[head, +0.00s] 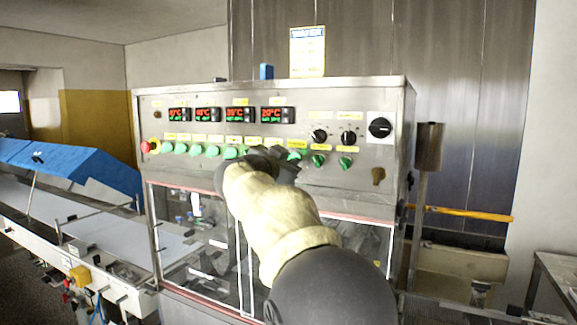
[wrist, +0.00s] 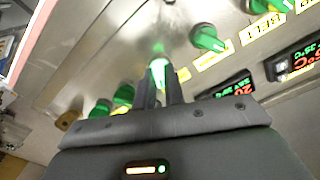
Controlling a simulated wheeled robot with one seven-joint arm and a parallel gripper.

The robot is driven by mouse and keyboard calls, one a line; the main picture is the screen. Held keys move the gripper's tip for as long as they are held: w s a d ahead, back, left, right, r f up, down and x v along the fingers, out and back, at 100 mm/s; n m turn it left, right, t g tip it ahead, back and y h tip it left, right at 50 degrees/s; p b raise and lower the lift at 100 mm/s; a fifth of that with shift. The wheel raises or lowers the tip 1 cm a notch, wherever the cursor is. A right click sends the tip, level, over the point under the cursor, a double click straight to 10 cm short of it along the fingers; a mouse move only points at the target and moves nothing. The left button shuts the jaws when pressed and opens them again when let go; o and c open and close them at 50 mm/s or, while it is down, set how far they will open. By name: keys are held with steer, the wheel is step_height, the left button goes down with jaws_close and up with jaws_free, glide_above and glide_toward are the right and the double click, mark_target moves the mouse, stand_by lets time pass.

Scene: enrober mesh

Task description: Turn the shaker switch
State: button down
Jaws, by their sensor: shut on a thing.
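The control panel (head: 220,130) carries a row of green switches with yellow labels too small to read, so I cannot tell by label which one is the shaker switch. My gripper (head: 285,165) is at the panel face, right of the middle of this row. In the wrist view, my gripper (wrist: 160,80) has its two fingers shut on a brightly lit green switch (wrist: 158,68). The fingers hide part of that switch. Another green switch (wrist: 207,38) stands just beside it, free of the fingers.
Two more green switches (head: 318,160) sit right of my gripper, below black knobs (head: 348,138). A large black rotary knob (head: 380,128) is at the panel's right. Red displays (head: 235,115) run above the row. A red button (head: 147,147) is at the left end. Glass doors are below.

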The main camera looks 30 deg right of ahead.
steer(key=n+b, duration=0.6)
steer(key=n, duration=0.5)
steer(key=shift+b, duration=0.3)
stand_by(0.3)
steer(key=c, duration=1.5)
jaws_free()
steer(key=b+v, duration=0.5)
steer(key=v, duration=1.2)
steer(key=shift+s+a+b, duration=0.2)
steer(key=shift+b, duration=0.15)
